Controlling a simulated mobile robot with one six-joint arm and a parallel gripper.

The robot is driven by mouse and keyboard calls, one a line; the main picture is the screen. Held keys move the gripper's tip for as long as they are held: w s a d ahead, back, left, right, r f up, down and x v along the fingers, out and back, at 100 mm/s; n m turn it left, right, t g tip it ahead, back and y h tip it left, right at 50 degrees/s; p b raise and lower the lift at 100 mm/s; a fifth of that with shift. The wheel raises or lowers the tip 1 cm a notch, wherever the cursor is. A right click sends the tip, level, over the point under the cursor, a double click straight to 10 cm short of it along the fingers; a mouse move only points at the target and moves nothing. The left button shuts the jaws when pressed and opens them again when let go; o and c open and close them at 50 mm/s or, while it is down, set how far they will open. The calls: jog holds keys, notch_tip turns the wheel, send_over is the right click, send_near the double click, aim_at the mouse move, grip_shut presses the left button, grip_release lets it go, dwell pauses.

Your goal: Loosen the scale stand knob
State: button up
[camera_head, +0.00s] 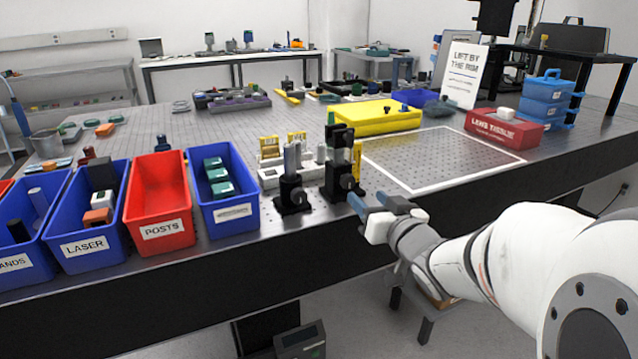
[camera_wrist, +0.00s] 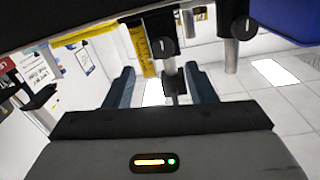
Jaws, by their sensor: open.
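The scale stand (camera_head: 338,168) is a dark post stand near the front edge of the optical table, with a yellow scale (camera_head: 357,158) beside it. Its round dark knob (camera_head: 347,182) faces the front. My gripper (camera_head: 372,202) is open and empty, just right of and in front of the knob, apart from it. In the wrist view the scene looks upside down. The knob (camera_wrist: 162,46) and yellow scale (camera_wrist: 139,45) show beyond and between the fingers, with the metal post below the knob. The exact gap to the knob is hard to judge.
A similar stand (camera_head: 293,187) with its own knob is close on the left. The blue bin (camera_head: 231,215) and red POSTS bin (camera_head: 158,222) lie further left. A yellow case (camera_head: 375,118) is behind. The white-outlined area (camera_head: 440,160) at right is clear.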

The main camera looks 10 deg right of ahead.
aim_at(350, 182)
jog(key=x, duration=0.4)
jog(key=b+x, duration=0.1)
jog(key=x, duration=0.3)
jog(key=shift+s+a, duration=0.1)
jog(key=shift+a, duration=0.1)
jog(key=shift+c, duration=0.4)
jog(key=c, duration=0.9)
